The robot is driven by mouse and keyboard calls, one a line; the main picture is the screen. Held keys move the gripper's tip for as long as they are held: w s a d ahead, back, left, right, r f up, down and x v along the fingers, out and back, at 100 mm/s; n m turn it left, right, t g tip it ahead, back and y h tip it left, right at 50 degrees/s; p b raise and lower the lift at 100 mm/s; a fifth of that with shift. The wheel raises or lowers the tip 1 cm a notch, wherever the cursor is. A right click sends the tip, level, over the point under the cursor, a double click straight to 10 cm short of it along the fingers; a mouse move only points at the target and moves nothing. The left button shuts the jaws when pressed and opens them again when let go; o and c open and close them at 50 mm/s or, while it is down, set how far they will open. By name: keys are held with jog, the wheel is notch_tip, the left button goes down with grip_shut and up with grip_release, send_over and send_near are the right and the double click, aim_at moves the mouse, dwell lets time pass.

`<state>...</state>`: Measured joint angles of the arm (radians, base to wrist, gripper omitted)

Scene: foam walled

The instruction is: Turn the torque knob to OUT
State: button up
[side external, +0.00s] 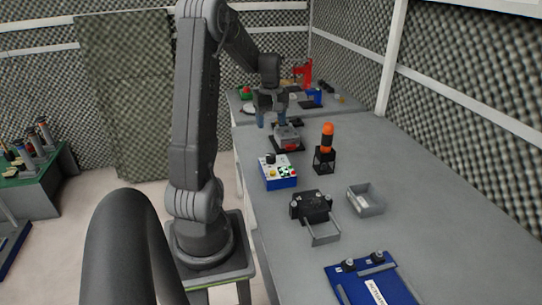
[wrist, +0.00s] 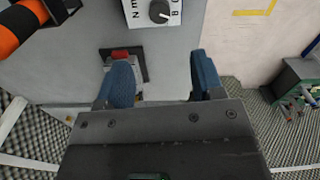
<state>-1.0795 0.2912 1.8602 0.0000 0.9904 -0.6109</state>
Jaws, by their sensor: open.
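A dark round knob (wrist: 159,10) with a pale pointer mark sits on a white panel (wrist: 176,14) at the top edge of the wrist view. A few letters show around it, but the panel is cut off and no OUT label is readable. In the side view, a blue box with a white top (side external: 281,182) carries a dark knob (side external: 270,158) and several coloured buttons. My gripper (side external: 272,119) is open and empty beyond the box, above the bench. Its blue fingertips (wrist: 160,72) are wide apart in the wrist view, clear of the knob.
A grey-and-red device on a dark base (side external: 288,139) is close below my gripper. An orange-topped tool in a black stand (side external: 325,158) is right of the box. A black fixture (side external: 311,206), a grey tray (side external: 366,201) and a blue board (side external: 372,284) lie nearer.

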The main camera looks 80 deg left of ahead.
aim_at(271, 156)
notch_tip(271, 156, down, 13)
jog(key=shift+f, duration=0.1)
dwell(0.3)
jog(key=shift+c, duration=0.2)
jog(key=c, duration=0.9)
jog(key=shift+m, duration=0.4)
jog(key=m, duration=0.3)
jog(key=shift+m, duration=2.6)
